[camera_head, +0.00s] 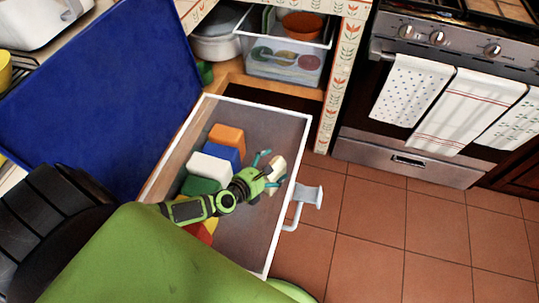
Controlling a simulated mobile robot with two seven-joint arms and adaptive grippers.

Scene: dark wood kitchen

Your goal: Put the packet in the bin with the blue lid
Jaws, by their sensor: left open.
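The packet seems to be a small cream item (278,165) at the tips of my left gripper (270,170). The gripper's teal-tipped fingers are spread, one on the far side of the packet and one on the near side. I cannot tell whether they touch it, or whether it rests on anything. Below is an open white-rimmed bin or drawer (309,140) with a white handle. A large blue panel (95,75), apparently the raised blue lid, stands tilted at its left. My left arm hides the near part of the bin. My right gripper is out of view.
Orange (227,133), blue, white and green blocks lie along the bin's left side, with red and yellow ones nearer. An oven (420,100) with hanging towels stands at upper right. A shelf holds a clear tub (285,62). The tiled floor (400,225) at right is clear.

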